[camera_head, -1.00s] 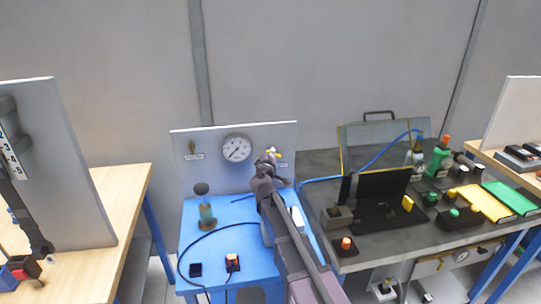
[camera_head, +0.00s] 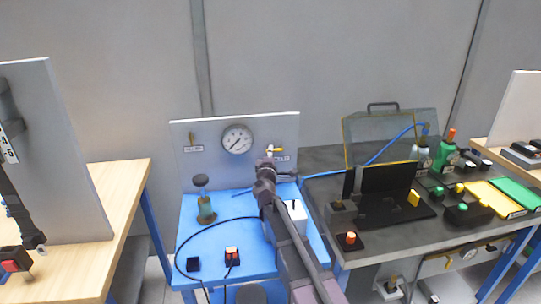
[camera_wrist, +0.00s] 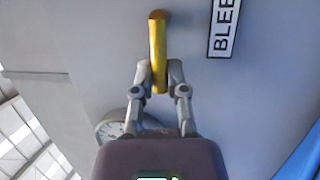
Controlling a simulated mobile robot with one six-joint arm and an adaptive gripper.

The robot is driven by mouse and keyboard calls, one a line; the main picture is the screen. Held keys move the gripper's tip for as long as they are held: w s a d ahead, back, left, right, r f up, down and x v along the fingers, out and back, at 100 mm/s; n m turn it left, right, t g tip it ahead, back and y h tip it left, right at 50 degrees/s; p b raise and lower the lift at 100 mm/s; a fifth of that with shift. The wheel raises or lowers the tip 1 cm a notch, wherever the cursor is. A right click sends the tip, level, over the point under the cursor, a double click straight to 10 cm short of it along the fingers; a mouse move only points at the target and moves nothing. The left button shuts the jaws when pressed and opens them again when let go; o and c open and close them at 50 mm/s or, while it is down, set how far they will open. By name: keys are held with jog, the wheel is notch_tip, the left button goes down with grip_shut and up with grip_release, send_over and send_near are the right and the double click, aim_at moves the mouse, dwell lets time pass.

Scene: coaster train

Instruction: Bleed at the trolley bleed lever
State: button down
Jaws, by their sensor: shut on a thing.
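The yellow bleed lever (camera_head: 276,149) is on the upright grey panel (camera_head: 200,160) behind the blue trolley. In the wrist view the lever (camera_wrist: 158,40) stands lengthwise above my gripper, beside a label (camera_wrist: 223,25) reading "BLEE". My gripper (camera_wrist: 160,78) is shut on the lever's near end, with a finger on each side. In the head view my gripper (camera_head: 268,155) is at the panel, just below the lever, and my arm hides part of the trolley top. A round pressure gauge (camera_head: 237,139) is on the panel to the left; its edge also shows in the wrist view (camera_wrist: 112,127).
On the blue trolley top (camera_head: 215,238) stand a small flask-like fitting (camera_head: 206,212), a red-lit switch (camera_head: 232,254) with a black cable, and a white box (camera_head: 297,215). A dark bench (camera_head: 350,255) with several devices is at the right. A wooden table (camera_head: 110,215) is at the left.

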dwell(0.4)
jog(key=c, duration=0.7)
grip_release()
jog(key=shift+o, duration=0.2)
jog(key=shift+r, duration=0.1)
